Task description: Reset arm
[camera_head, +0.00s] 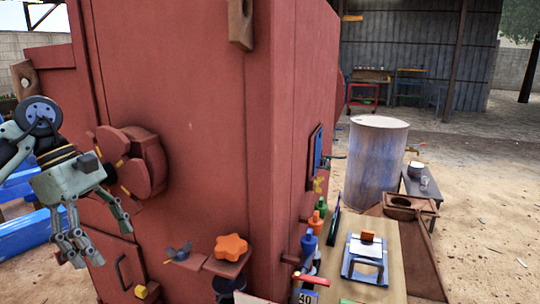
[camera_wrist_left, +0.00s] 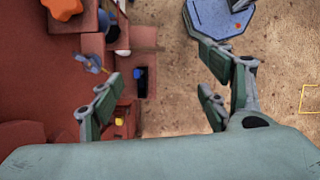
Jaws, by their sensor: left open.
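My left gripper (camera_head: 102,245) hangs at the left of the head view, fingers pointing down. Its fingers are spread with nothing between them. It is in front of the red jaw crusher (camera_head: 205,130), near a round red hub (camera_head: 130,160) on its side; I cannot tell whether they touch. In the left wrist view the open gripper (camera_wrist_left: 160,92) has bare sandy ground and part of the red machine (camera_wrist_left: 40,95) behind it. My right gripper is in neither view.
An orange knob (camera_head: 231,247) and a small blue-grey handle (camera_head: 179,253) stick out from the crusher's lower front. A workbench (camera_head: 385,285) with bottles and a blue-white device (camera_head: 365,262) stands at right. A metal drum (camera_head: 375,165) stands behind. Sandy ground lies open farther right.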

